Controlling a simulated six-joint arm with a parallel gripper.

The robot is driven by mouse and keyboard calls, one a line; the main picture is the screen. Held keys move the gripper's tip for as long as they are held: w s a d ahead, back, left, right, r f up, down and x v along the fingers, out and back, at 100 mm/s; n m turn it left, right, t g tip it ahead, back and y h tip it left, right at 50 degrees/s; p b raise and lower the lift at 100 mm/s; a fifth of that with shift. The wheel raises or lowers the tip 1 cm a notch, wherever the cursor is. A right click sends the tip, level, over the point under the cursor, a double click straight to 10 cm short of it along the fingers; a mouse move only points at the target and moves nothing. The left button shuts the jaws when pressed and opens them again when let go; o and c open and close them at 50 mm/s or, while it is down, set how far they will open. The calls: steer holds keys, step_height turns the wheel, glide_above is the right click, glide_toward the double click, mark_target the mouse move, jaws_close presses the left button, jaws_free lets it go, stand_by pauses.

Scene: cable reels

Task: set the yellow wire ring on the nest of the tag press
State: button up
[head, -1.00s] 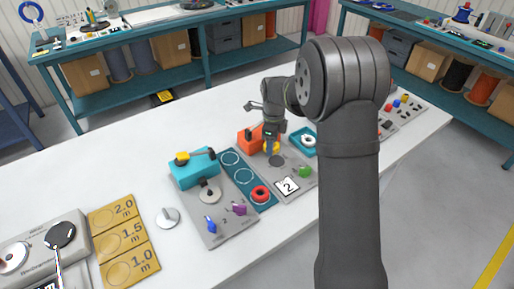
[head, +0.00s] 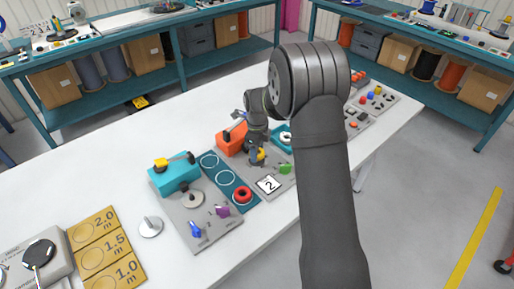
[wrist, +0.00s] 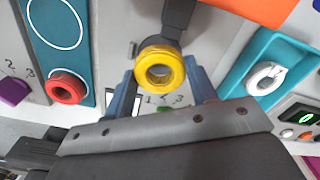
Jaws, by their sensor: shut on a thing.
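The yellow wire ring (wrist: 160,68) is between the blue fingers of my gripper (wrist: 162,82) in the wrist view, its hole facing the camera. In the head view, my gripper (head: 257,153) is low over the grey plate in front of the orange press (head: 231,140), and the yellow ring (head: 260,155) shows small at its fingertips. A dark arm (wrist: 180,18) of the orange press reaches close behind the ring in the wrist view. The nest on that plate is hidden by my gripper and the ring. I cannot tell whether the ring touches it.
A red ring (head: 242,195) lies on the teal strip with circle outlines (head: 222,178). A teal press (head: 174,175) stands left. A green knob (head: 285,169) and a card marked 2 (head: 268,184) are near my gripper. A teal holder (wrist: 285,62) with a white ring stands right.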

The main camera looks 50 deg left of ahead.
steer(key=shift+f, duration=0.1)
steer(key=shift+f, duration=0.85)
steer(key=o, duration=1.1)
steer(key=shift+c, duration=0.2)
step_height(320, 180, up, 8)
steer(key=shift+o, duration=0.2)
